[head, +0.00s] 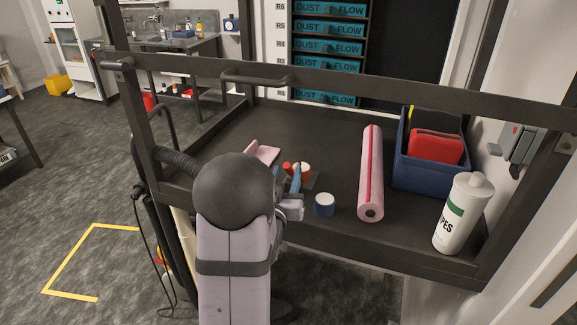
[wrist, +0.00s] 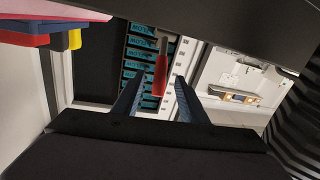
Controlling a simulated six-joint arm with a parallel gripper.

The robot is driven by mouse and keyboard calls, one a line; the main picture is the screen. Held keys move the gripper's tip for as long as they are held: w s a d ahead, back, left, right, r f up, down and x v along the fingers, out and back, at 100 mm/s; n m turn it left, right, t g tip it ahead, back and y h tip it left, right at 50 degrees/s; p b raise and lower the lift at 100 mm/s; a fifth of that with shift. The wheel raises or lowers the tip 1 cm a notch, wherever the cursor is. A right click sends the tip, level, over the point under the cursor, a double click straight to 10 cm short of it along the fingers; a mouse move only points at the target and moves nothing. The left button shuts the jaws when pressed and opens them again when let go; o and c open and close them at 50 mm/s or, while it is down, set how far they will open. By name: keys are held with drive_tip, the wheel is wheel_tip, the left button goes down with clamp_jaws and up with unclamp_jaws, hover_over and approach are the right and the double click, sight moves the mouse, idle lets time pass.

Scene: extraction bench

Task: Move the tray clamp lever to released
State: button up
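The clamp lever (wrist: 161,72) has a red grip and a grey metal end. It shows in the wrist view between my gripper's two dark blue fingers, with a visible gap on each side. My gripper (wrist: 159,82) is open and holds nothing. Whether the grip is at fingertip depth or beyond it, I cannot tell. In the head view my gripper (head: 296,180) is over the front of the dark bench, partly hidden by my arm. A small red part (head: 287,167) shows beside it; I cannot tell if this is the lever.
A blue-and-white tape roll (head: 324,205) and a long pink roll (head: 371,175) are right of my gripper. A blue bin (head: 430,178) and a white wipes canister (head: 463,215) are farther right. A dark frame rail (head: 350,88) crosses above the bench.

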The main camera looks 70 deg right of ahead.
drive_tip(key=shift+w+d+p, duration=0.15)
drive_tip(key=shift+d+p, duration=0.1)
drive_tip(key=shift+d, duration=0.55)
drive_tip(key=shift+w+d+p, duration=0.1)
drive_tip(key=shift+d+p, duration=0.1)
drive_tip(key=shift+d, duration=0.6)
clamp_jaws()
